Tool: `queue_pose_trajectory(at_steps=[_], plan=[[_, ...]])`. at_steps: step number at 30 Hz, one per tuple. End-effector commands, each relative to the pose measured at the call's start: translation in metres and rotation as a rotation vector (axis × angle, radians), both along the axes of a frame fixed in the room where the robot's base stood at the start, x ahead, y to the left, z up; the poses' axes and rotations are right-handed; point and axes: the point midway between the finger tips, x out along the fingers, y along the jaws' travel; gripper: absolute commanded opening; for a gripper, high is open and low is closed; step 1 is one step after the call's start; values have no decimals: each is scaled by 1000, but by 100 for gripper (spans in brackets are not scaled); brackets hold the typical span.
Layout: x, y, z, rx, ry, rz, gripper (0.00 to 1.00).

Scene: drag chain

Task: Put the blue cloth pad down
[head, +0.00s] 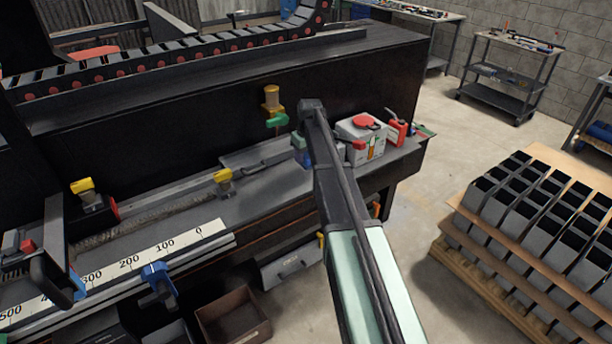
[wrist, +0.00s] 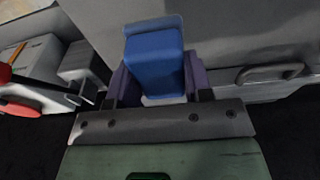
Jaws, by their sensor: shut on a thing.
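The blue cloth pad (wrist: 153,62) is held between the two purple-grey fingers of my gripper (wrist: 157,80) in the wrist view. The fingers are shut on its sides, and the pad stands out beyond them over a grey surface. Whether it touches that surface cannot be told. In the head view a small patch of blue, likely the pad (head: 306,158), shows beside my arm, above the right part of the workbench ledge (head: 270,200). My arm hides most of the gripper there.
A white box with red parts (head: 361,140) and a red can (head: 396,128) stand right of my arm. A grey handle (wrist: 270,73) lies right of the pad. A yellow-topped clamp (head: 223,182) and a numbered scale (head: 130,262) lie to the left. A green-and-yellow fitting (head: 273,102) is behind.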

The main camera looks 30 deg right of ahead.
Motion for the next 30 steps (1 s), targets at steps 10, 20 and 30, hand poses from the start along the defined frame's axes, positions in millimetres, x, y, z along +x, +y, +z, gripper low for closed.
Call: queue_pose_trajectory(at_steps=[10, 20, 30], plan=[[0, 0, -42, 0, 0, 0, 21], [0, 0, -43, 0, 0, 0, 52], [0, 0, -43, 0, 0, 0, 72]])
